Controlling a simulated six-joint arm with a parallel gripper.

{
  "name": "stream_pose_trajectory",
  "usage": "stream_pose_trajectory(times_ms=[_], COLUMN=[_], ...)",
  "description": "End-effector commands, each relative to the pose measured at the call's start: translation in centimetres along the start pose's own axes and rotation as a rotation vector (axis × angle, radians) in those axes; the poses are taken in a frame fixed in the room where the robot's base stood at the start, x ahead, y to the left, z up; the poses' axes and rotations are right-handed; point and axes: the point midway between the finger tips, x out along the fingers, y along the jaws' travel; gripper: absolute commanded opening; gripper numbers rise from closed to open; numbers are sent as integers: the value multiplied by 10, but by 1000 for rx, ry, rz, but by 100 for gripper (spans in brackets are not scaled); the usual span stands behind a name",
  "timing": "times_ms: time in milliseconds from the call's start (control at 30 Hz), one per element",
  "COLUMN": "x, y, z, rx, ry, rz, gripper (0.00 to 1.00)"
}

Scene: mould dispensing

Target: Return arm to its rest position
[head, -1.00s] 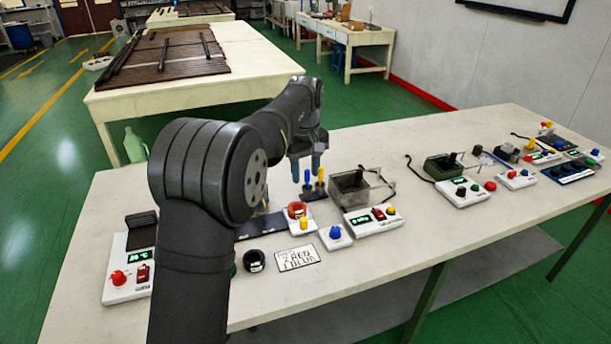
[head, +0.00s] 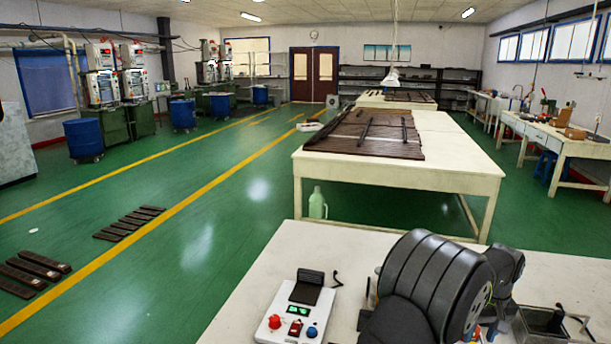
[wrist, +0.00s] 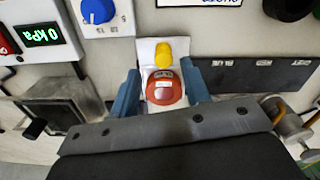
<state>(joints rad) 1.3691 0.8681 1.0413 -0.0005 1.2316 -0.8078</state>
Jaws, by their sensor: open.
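My gripper (wrist: 160,88) shows in the wrist view as two blue fingers, wide apart with nothing held between them. Beyond and between the fingers is a small white device (wrist: 148,50) with a yellow knob (wrist: 166,54) and a red round part (wrist: 164,88) on the bench below. I cannot tell the height of the fingers above it. In the head view my arm is bent at the lower right over the workbench (head: 250,318), and the fingers do not show.
A heater-like box (head: 297,330) with red and blue knobs stands left of my arm. The wrist view shows a 0 kPa box (wrist: 45,35), a blue-knobbed box (wrist: 105,18), a black labelled rack (wrist: 260,74) and a clear-walled container (wrist: 55,95) near the fingers.

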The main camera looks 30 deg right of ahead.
Motion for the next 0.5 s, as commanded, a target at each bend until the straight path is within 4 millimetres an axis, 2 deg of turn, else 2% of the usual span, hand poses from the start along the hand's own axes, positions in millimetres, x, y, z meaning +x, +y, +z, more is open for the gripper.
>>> stream_pose_trajectory(times_ms=[33, 200, 333, 500], x=[11, 34, 44, 47], y=[0, -1, 0, -1], z=[0, 0, 0, -1], rx=[0, 0, 0, -1], ry=[-2, -2, 0, 0], rz=[-2, -2, -1, -1], gripper=[43, 43, 43, 43])
